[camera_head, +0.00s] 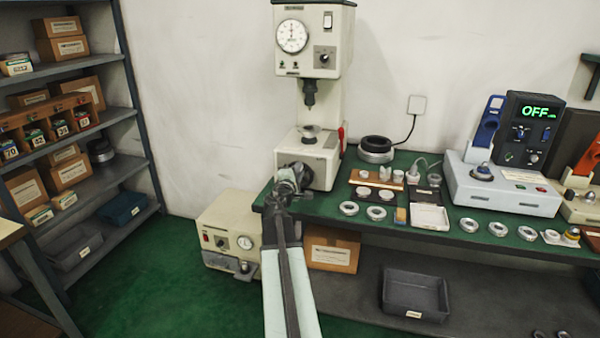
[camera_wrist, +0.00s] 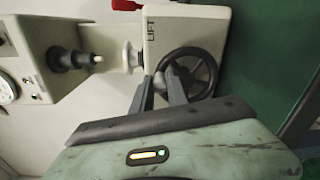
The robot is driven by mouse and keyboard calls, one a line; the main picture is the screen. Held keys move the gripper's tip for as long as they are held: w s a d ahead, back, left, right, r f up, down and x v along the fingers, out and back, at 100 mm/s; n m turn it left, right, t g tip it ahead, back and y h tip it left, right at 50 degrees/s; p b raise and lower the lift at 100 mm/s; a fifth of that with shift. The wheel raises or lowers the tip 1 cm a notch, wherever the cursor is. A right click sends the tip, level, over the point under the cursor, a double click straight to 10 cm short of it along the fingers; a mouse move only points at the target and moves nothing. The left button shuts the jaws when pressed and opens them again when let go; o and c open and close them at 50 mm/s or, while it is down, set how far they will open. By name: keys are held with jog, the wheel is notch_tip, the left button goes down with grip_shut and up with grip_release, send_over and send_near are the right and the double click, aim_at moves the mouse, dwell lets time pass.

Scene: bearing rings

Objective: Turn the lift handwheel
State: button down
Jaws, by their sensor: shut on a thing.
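The lift handwheel is a black wheel (camera_wrist: 204,62) on the side of the cream press, beside the word LIFT in the wrist view.
The green bench (camera_head: 335,208) carries several metal rings, a white tray (camera_head: 429,217) and a unit with a display (camera_head: 532,130) reading OFF to the right. A cream box with a gauge (camera_head: 222,232) stands on the floor below my arm. Shelves (camera_head: 110,117) stand at left.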

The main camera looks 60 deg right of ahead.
jog(key=shift+w+n, duration=0.2)
jog(key=shift+n, duration=0.2)
jog(key=c, duration=1.3)
grip_release()
jog(key=shift+a, duration=0.1)
jog(key=v, duration=0.7)
jog(key=shift+s+a, duration=0.1)
jog(key=shift+a, duration=0.25)
